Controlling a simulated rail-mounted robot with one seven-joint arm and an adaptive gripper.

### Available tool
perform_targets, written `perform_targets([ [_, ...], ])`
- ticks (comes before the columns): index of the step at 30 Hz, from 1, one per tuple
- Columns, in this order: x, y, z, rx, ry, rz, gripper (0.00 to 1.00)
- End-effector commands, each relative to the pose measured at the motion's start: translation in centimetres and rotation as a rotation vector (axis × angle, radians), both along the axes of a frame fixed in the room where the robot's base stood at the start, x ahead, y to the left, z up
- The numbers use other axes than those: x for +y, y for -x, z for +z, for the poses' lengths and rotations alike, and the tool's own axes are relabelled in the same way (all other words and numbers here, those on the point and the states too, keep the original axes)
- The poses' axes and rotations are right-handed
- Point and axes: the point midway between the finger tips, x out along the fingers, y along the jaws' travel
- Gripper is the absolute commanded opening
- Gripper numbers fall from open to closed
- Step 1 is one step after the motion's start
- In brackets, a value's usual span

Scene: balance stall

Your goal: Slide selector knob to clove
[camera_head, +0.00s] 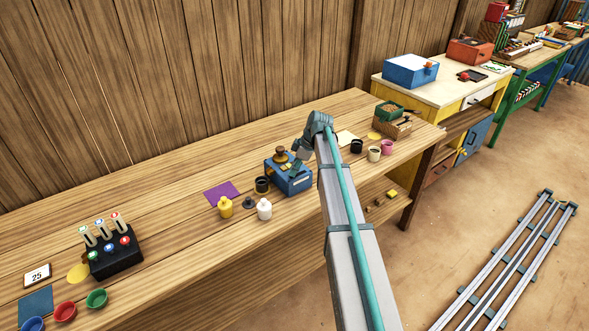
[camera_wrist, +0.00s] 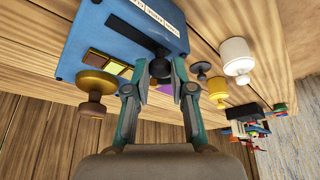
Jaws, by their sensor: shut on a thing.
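The blue selector box (camera_head: 293,183) stands on the wooden bench in the head view, and its blue top (camera_wrist: 105,40) fills the upper left of the wrist view. A row of small white labels (camera_wrist: 156,14) runs along its edge, too small and tilted to read surely. My gripper (camera_head: 297,165) is at the box from above. In the wrist view my gripper (camera_wrist: 163,75) is shut on the dark selector knob (camera_wrist: 161,66), which is partly hidden between the fingers. A dark slot (camera_wrist: 125,34) extends from the knob across the top. Which label the knob faces is unclear.
A brass-coloured knob (camera_wrist: 96,88) and coloured tiles (camera_wrist: 104,62) sit on the box near my fingers. A purple mat (camera_head: 222,194) lies left.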

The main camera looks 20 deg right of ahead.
Motion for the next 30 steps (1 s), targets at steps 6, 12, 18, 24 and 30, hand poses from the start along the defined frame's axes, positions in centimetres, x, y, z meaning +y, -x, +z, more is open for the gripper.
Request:
perform_targets([
  [6, -3.1, -1.2, -0.3, -0.001, 0.0, -0.004, 0.0],
  [12, -5.2, -1.8, 0.0, -0.002, 0.001, -0.001, 0.0],
  [18, -5.3, -1.7, 0.1, -0.002, 0.003, -0.002, 0.0],
  [24, -5.3, -1.7, 0.1, -0.002, 0.003, -0.002, 0.47],
  [30, -5.2, -1.7, 0.0, -0.001, 0.002, -0.001, 0.47],
])
